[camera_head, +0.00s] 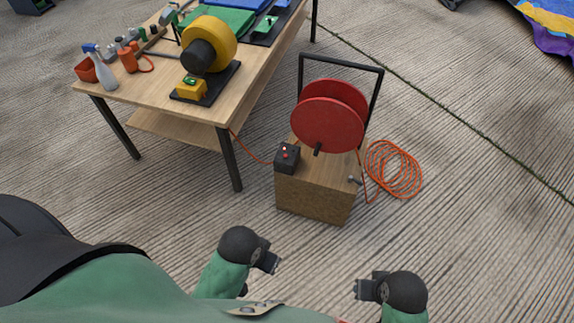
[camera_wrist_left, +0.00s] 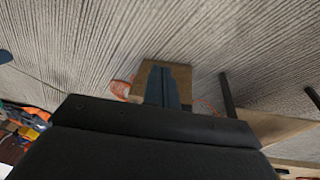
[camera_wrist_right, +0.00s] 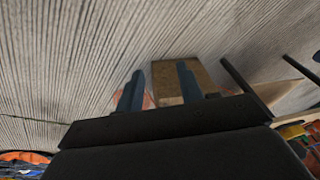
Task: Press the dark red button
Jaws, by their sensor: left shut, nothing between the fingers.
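A small black control box (camera_head: 288,158) sits on the left part of a wooden block (camera_head: 315,196). Small red parts (camera_head: 285,150) show on its top; they are too small to tell the dark red button apart. My left gripper (camera_head: 273,263) is shut and empty, in front of the block and apart from it. Its closed fingers (camera_wrist_left: 167,88) show in the left wrist view, with the block behind them. My right gripper (camera_head: 361,288) is lower right, also apart from the block. In the right wrist view its two fingers (camera_wrist_right: 160,88) stand apart with nothing between them.
A red reel in a black frame (camera_head: 330,115) stands on the block. A coiled orange cable (camera_head: 394,170) lies right of it. A wooden table (camera_head: 135,90) with a yellow blower (camera_head: 210,42), spray bottle (camera_head: 105,72) and tools stands left. Floor before the block is clear.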

